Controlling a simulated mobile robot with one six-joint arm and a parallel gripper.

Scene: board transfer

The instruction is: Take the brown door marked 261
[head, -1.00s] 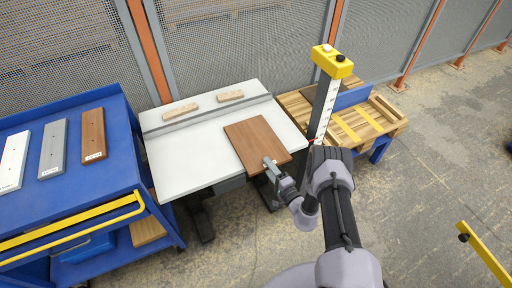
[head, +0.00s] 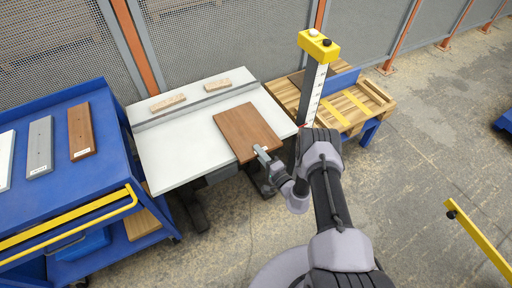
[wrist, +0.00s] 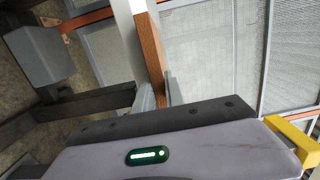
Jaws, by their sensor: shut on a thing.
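A brown wooden door (head: 246,131) lies over the right part of the white table, its near corner reaching past the front edge. My gripper (head: 262,155) is at its near edge and shut on it. In the wrist view the brown door (wrist: 150,45) shows edge-on between the two fingers of my gripper (wrist: 158,92). No number can be read on this door. A narrower brown panel (head: 80,128) with a small white label lies on the blue cart; its label is too small to read.
The white table (head: 165,160) has a raised back ledge with two wooden blocks (head: 167,103) (head: 217,85). The blue cart (head: 105,165) at left also holds a grey panel (head: 39,145) and a white one. A pallet table (head: 355,110) stands at right behind a yellow-topped post (head: 318,45). Floor at right is mostly clear.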

